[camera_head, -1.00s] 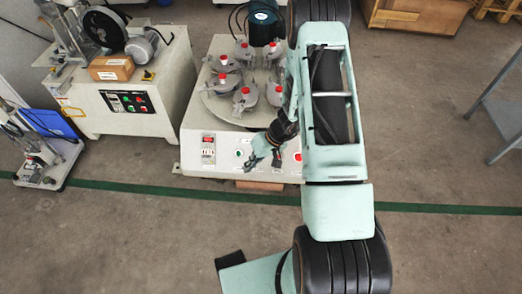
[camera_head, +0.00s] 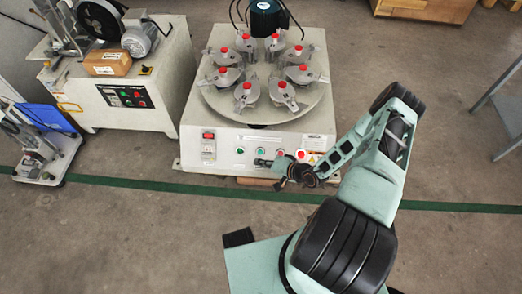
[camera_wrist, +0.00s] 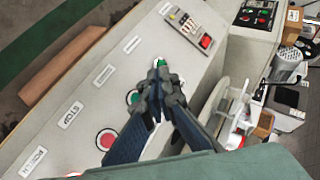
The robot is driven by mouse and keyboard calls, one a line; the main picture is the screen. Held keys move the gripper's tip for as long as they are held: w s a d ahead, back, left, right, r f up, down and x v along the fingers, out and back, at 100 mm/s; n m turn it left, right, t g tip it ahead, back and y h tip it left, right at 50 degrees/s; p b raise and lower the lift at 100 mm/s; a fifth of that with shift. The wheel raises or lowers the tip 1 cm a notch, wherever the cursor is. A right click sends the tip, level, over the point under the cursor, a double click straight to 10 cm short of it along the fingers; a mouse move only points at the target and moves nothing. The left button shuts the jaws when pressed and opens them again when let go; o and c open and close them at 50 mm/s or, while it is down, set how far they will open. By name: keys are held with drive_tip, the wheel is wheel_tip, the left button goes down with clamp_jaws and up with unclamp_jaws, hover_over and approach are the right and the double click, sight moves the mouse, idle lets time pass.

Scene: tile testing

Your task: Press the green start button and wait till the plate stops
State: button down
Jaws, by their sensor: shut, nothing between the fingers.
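The grey machine (camera_head: 190,160) has a round plate (camera_head: 266,112) on top, carrying several clamps with red knobs. Its sloped front panel has a green button (camera_head: 240,151) at left, also seen in the wrist view (camera_wrist: 161,61). A second green button (camera_wrist: 132,97) and a red button (camera_wrist: 106,139) follow along the panel. I cannot tell from the labels which green button is start. My gripper (camera_head: 259,162) is shut and empty, low in front of the panel. In the wrist view its fingertips (camera_wrist: 160,72) overlap the first green button; contact cannot be told.
A red switch (camera_head: 208,135) is at the panel's left end. A red stop-type knob (camera_head: 300,154) is on its right, near my wrist. Another machine with a cardboard box (camera_head: 107,63) stands at left.

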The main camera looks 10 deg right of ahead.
sight(260, 152)
drive_tip(key=shift+f, duration=0.1)
drive_tip(key=shift+w+d+f+b, duration=0.35)
drive_tip(key=shift+w+f+b, duration=0.65)
drive_tip(key=shift+b, duration=0.25)
drive_tip(key=shift+w+d+f+b, duration=0.35)
drive_tip(key=shift+w+f+b, duration=0.45)
drive_tip(key=shift+w+b, duration=0.4)
drive_tip(key=shift+w+d+f+b, duration=0.35)
drive_tip(key=shift+w+f+b, duration=0.6)
drive_tip(key=shift+b, duration=0.3)
drive_tip(key=shift+w, duration=0.15)
drive_tip(key=shift+w+d+f, duration=0.1)
drive_tip(key=shift+w+f, duration=0.1)
drive_tip(key=shift+f, duration=0.05)
